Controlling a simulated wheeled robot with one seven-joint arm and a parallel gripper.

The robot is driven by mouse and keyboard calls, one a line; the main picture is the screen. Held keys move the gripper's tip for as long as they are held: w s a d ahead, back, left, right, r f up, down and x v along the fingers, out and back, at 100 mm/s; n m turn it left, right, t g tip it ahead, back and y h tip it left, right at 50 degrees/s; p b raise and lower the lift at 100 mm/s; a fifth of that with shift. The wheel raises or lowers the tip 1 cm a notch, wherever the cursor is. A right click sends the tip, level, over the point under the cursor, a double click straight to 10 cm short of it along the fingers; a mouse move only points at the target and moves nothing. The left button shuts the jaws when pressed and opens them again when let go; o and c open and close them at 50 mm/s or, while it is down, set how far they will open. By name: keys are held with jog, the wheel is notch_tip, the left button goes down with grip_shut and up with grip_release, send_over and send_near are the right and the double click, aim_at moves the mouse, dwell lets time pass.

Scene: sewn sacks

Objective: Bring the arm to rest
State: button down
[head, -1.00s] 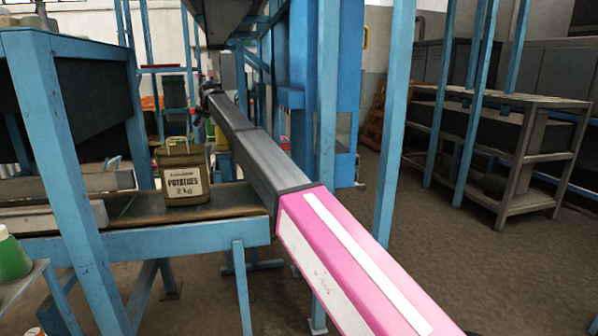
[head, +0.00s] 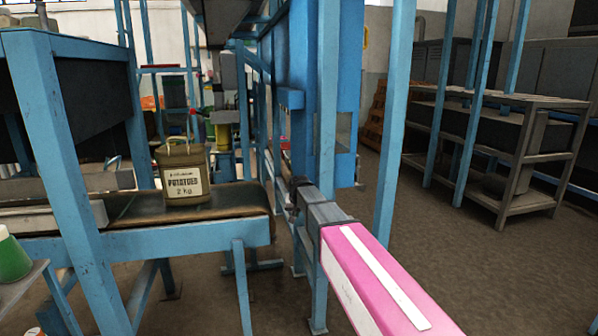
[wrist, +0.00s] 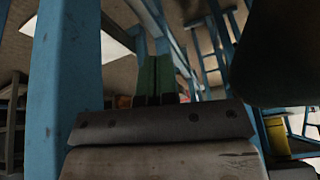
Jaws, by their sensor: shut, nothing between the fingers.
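My arm runs from the lower right of the head view, with a pink and white section and a short grey section beyond it. My gripper (head: 296,186) is at its far dark end, small and partly hidden, in front of blue posts. In the wrist view my gripper (wrist: 155,75) is seen past a grey bolted plate, its fingers together with nothing held.
Blue posts (head: 395,130) rise close to my arm. A blue upright (wrist: 70,75) stands close on the left in the wrist view.

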jog(key=s+d+f+g, duration=0.1)
jog(key=s+d+f, duration=0.4)
jog(key=s, duration=0.5)
jog(key=s+d+f+g, duration=0.2)
jog(key=s+d+f, duration=0.2)
jog(key=s+d, duration=0.4)
jog(key=s+d+f+g, duration=0.2)
jog(key=s+d+f, duration=0.3)
jog(key=s, duration=0.8)
jog(key=shift+d+f+h, duration=0.3)
jog(key=shift+d+h, duration=0.1)
jog(key=shift+d, duration=0.7)
jog(key=shift+s, duration=0.1)
